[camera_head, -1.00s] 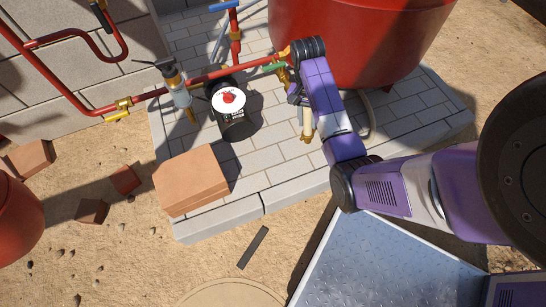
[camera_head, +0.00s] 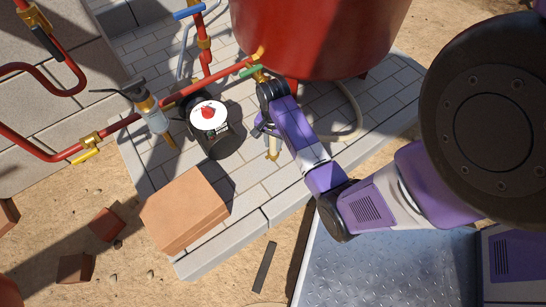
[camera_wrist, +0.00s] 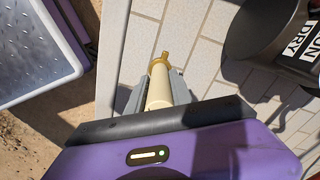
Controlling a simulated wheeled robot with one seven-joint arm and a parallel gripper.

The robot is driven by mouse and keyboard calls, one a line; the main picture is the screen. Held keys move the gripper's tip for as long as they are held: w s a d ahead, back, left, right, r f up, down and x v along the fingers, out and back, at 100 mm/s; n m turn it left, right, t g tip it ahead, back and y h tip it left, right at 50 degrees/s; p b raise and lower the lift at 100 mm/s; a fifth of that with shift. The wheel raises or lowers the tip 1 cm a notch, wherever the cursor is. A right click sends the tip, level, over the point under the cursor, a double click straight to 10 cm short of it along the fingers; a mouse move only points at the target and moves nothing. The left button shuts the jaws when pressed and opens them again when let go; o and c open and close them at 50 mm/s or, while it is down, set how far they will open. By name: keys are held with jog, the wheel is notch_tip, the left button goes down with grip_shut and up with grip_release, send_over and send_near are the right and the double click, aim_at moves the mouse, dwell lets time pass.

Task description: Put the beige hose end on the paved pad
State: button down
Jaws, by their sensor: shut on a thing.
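The beige hose end (camera_head: 273,145) is a pale tube with a brass tip, and it hangs tip-down beneath my wrist. My gripper (camera_head: 266,132) is shut on it; the wrist view shows the tube (camera_wrist: 158,88) between the two grey fingers. The paved pad (camera_head: 283,182) of pale grey blocks lies under the hose end and fills much of the wrist view (camera_wrist: 205,45). I cannot tell whether the brass tip touches the pad. A pale curved hose (camera_head: 357,112) shows on the pad to the right of my arm. My wrist partly hides the hose end's top.
A black canister (camera_head: 222,143) with a white top stands left of the gripper. An orange-brown block (camera_head: 185,212) sits at the pad's front-left corner. A red tank (camera_head: 315,35) and red pipes (camera_head: 150,115) stand behind. Bare blocks lie between canister and hose end.

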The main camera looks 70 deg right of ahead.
aim_at(274, 154)
notch_tip(274, 154, down, 8)
jog(key=b, duration=0.3)
jog(key=shift+r, duration=0.3)
jog(key=c, duration=1.1)
grip_release()
